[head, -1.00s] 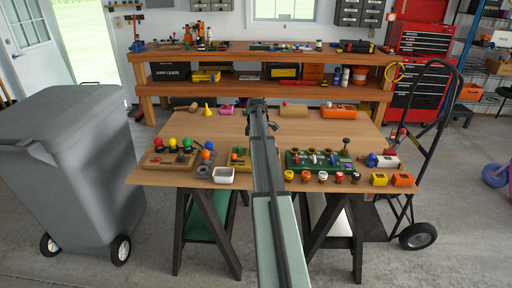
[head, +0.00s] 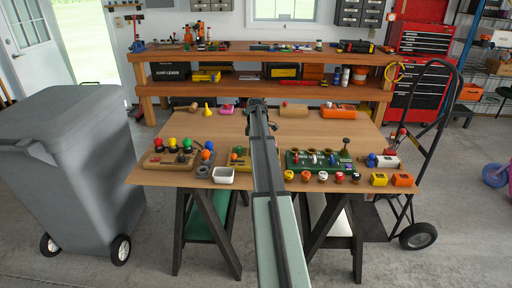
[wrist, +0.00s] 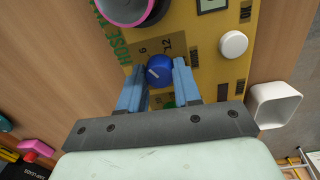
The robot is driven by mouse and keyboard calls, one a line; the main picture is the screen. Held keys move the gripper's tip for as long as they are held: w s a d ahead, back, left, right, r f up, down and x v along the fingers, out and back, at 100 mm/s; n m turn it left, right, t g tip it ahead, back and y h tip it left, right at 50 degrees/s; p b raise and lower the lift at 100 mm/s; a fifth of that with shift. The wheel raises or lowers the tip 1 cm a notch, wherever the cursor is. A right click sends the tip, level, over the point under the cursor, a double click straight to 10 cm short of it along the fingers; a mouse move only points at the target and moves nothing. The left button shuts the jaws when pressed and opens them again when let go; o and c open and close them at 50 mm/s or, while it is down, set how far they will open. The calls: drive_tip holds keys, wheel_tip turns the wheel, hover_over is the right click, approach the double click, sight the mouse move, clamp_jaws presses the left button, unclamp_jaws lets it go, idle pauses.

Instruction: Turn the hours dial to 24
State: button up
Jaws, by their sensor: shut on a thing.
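A small round blue dial (wrist: 159,70) with a white pointer line sits on a yellow panel (wrist: 205,70) in the wrist view. The marks 6 and 12 are printed just above it. The pointer line lies on the dial's left part; which mark it stands at, I cannot tell. My gripper (wrist: 160,77) has its two blue fingers on either side of the dial and is shut on it. Other marks around the dial are hidden by the fingers. In the head view the yellow panel (head: 240,160) is mostly hidden behind my arm.
On the yellow panel are a pink-rimmed round part (wrist: 133,8), a small display (wrist: 212,5), a white button (wrist: 233,44) and a green part below the dial. A white square bowl (wrist: 274,104) stands beside the panel. A green panel (head: 320,160) with switches stands to the right.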

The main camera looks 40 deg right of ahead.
drive_tip(key=shift+m, duration=0.3)
drive_tip(key=m, duration=0.5)
drive_tip(key=shift+m, duration=0.4)
drive_tip(key=m, duration=1.1)
drive_tip(key=shift+w+m+g, duration=0.1)
drive_tip(key=shift+m+g, duration=0.2)
drive_tip(key=shift+m, duration=0.1)
drive_tip(key=m, duration=0.5)
drive_tip(key=shift+m, duration=0.4)
drive_tip(key=o, duration=1.1)
drive_tip(key=shift+c, duration=0.2)
